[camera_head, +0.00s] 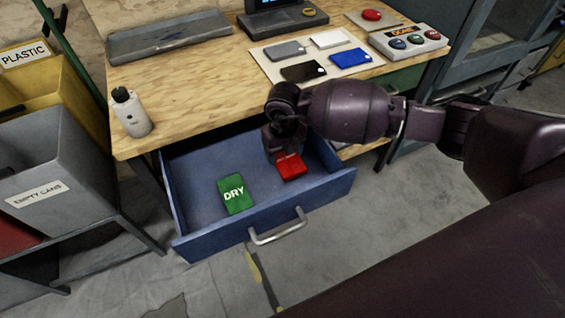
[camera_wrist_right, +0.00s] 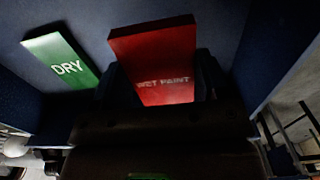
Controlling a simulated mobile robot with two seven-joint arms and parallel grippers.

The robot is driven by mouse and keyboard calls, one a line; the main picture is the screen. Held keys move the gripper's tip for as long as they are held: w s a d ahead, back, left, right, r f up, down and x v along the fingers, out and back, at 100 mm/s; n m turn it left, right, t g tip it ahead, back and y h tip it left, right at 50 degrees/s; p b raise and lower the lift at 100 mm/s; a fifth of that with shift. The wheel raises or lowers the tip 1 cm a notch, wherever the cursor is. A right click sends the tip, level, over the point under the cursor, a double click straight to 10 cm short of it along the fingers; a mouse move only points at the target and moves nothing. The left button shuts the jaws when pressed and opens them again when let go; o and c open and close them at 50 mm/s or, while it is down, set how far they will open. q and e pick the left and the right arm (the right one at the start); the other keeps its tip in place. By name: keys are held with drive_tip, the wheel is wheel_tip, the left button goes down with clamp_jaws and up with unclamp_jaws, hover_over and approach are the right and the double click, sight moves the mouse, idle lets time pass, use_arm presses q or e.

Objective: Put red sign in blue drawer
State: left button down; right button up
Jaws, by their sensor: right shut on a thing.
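The red sign (camera_head: 291,167) is inside the open blue drawer (camera_head: 218,242), toward its right side. In the right wrist view the red sign (camera_wrist_right: 155,55) reads "WET PAINT" and sits between the two fingers. My right gripper (camera_head: 280,155) reaches down into the drawer and is shut on the red sign. Whether the sign touches the drawer floor I cannot tell. A green sign (camera_head: 236,194) marked "DRY" lies flat on the drawer floor to the left; it also shows in the right wrist view (camera_wrist_right: 62,62). My left gripper is not in view.
The wooden table (camera_head: 200,85) stands above the drawer. It holds a white bottle (camera_head: 131,112), a panel with several coloured cards (camera_head: 318,55) and a button box (camera_head: 408,42). Grey and yellow bins (camera_head: 45,165) stand at the left.

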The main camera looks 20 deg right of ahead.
sight(284, 163)
wheel_tip(284, 163, down, 5)
drive_tip(key=shift+s+b, duration=0.15)
drive_tip(key=shift+b, duration=0.5)
drive_tip(key=shift+f, duration=0.4)
drive_tip(key=shift+r, duration=0.15)
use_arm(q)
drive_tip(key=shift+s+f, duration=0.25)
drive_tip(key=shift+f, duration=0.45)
use_arm(e)
drive_tip(key=shift+f, duration=0.2)
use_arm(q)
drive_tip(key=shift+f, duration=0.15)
use_arm(e)
drive_tip(key=o, duration=0.9)
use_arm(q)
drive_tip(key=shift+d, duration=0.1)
use_arm(e)
drive_tip(key=shift+r, duration=0.1)
